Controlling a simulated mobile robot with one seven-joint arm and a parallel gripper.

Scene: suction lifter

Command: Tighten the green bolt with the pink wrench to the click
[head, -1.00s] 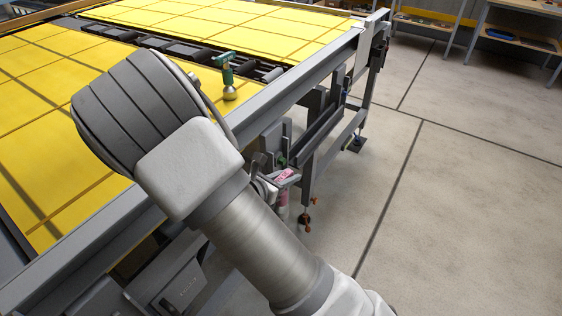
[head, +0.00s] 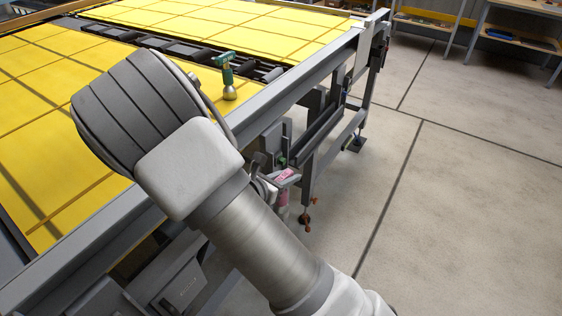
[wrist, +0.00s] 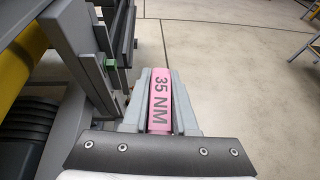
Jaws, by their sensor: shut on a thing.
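The pink wrench (wrist: 160,101), marked "35 NM", lies between the two grey fingers of my gripper (wrist: 160,76) in the wrist view. The gripper is shut on it. The wrench also shows in the head view (head: 285,174), beside the table's side frame and partly hidden by my arm. The green bolt (wrist: 111,64) sits on the grey frame, left of the wrench and apart from it in the wrist view. It is a small green spot in the head view (head: 281,161). The wrench's working end is not clear, and I see no contact with the bolt.
A long table with yellow panels (head: 60,75) and a grey edge rail runs along the left. Grey posts and brackets (head: 318,140) crowd the table's side. The concrete floor (head: 460,220) to the right is clear.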

